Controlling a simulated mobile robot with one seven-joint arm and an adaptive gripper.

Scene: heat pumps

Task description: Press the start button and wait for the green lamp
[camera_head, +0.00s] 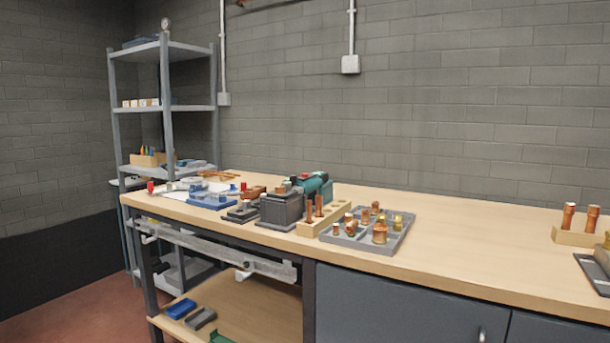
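My gripper is not in view. I cannot make out a start button or a green lamp for certain. A dark grey block-shaped device (281,209) stands on the workbench (470,235), with small reddish parts on top.
A grey tray (365,245) holds several copper and brass fittings. A wooden block (322,219) with copper pieces stands beside it, and another wooden block (577,237) is at far right. A grey shelf rack (163,107) stands back left. The bench between the tray and right block is clear.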

